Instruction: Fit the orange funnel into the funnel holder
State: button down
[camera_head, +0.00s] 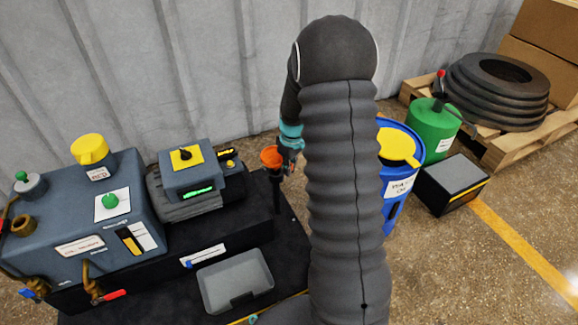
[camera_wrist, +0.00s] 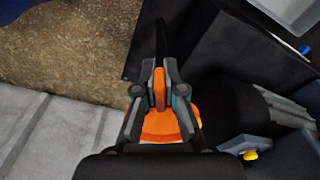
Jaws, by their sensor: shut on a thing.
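The orange funnel (camera_head: 269,157) is held upright, mouth up, beside the right end of the dark platform. My gripper (camera_head: 289,146) is teal and grey and reaches it from the right, partly hidden by my arm. In the wrist view my gripper (camera_wrist: 159,84) is shut on the orange tab of the funnel (camera_wrist: 172,125); fingers and wrist hide part of its bowl. A thin dark upright post (camera_head: 277,195) shows right below the funnel. It may be the funnel holder; its top and any ring are unclear. I cannot tell whether funnel and post touch.
A grey machine with a yellow top (camera_head: 187,171) stands left of the funnel, and a larger blue-grey unit (camera_head: 90,220) farther left. A grey tray (camera_head: 235,280) lies in front. A blue drum (camera_head: 400,183) and green canister (camera_head: 430,130) stand to the right.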

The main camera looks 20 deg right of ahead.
jog(key=shift+f+b, duration=0.9)
jog(key=shift+f, duration=0.55)
jog(key=shift+f, duration=0.25)
jog(key=c, duration=1.2)
grip_release()
jog(key=shift+r, duration=0.1)
jog(key=r, duration=0.8)
jog(key=s+r, duration=0.1)
jog(key=r, duration=0.2)
jog(key=shift+d+r, duration=0.25)
jog(key=shift+r, duration=0.15)
